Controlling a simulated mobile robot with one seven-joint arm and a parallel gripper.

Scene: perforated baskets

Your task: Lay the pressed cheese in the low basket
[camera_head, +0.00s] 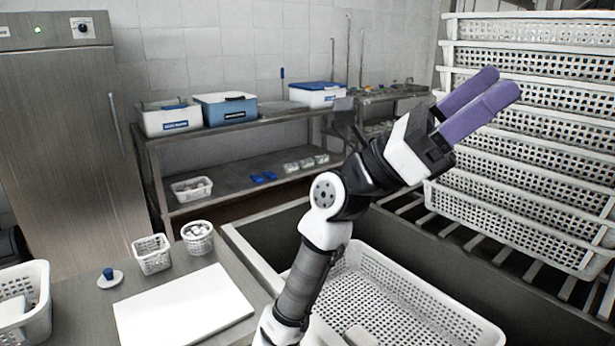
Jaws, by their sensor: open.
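My gripper (499,83) has two purple fingers. It is raised at upper right, pointing up and right, open with nothing between the fingers. It appears in front of a tall stack of white perforated baskets (540,130). A wide, low white perforated basket (440,310) sits at bottom centre, partly hidden by my arm. A pale block (360,335) shows inside it, cut by the frame edge. Another pale block (12,309) lies in a white basket (42,300) at the left edge. I cannot tell which block is the pressed cheese.
A white board (182,308) lies on the steel counter. Behind it stand a small basket (152,254), a basket of white pieces (198,237) and a white disc with a blue knob (109,277). A steel rack (250,177) with blue-and-white boxes stands at the back wall.

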